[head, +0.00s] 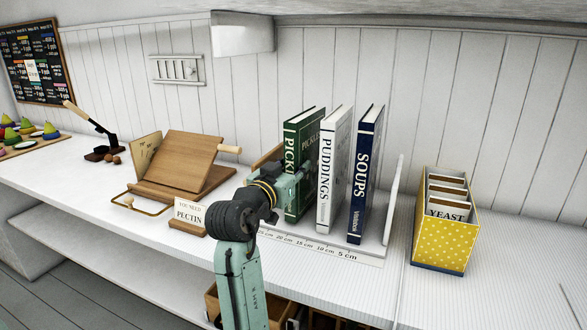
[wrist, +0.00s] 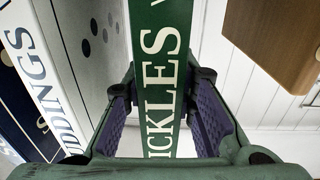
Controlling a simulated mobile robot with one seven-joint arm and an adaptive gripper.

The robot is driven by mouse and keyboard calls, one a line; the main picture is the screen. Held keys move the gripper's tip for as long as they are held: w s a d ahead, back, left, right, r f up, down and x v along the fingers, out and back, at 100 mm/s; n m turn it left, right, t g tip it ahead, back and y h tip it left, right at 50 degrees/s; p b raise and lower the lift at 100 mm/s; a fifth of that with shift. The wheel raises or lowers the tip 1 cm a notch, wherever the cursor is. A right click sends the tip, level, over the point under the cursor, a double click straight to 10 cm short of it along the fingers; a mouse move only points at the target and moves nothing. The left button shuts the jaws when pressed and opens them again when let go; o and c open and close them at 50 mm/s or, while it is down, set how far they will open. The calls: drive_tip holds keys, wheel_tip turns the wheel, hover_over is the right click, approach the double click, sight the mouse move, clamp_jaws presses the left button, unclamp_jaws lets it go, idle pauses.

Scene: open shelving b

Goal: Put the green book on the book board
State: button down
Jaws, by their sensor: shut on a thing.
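The green book (head: 299,136), lettered PICKLES, stands upright at the left end of a row on the counter. Its spine (wrist: 157,40) fills the middle of the wrist view. My gripper (head: 298,184) is at the spine, and in the wrist view its two purple-padded fingers (wrist: 163,100) are shut on the book from either side. My gripper hides the lower spine in the head view. The wooden book board (head: 180,152), a sloped board on a base, stands to the left, with no book on its slope.
A white PUDDINGS book (head: 333,170) and a navy SOUPS book (head: 366,175) stand right of the green one. A PECTIN card (head: 189,217) stands in front of the board. A yellow dotted YEAST box (head: 447,236) is farther right. A wooden handle (head: 229,149) sticks out beside the board.

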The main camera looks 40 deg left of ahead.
drive_tip(key=shift+f, duration=0.25)
idle(0.6)
drive_tip(key=c, duration=1.5)
unclamp_jaws()
drive_tip(key=shift+o, duration=1.3)
drive_tip(key=shift+f, duration=0.15)
drive_tip(key=s+d, duration=0.2)
drive_tip(key=s, duration=1)
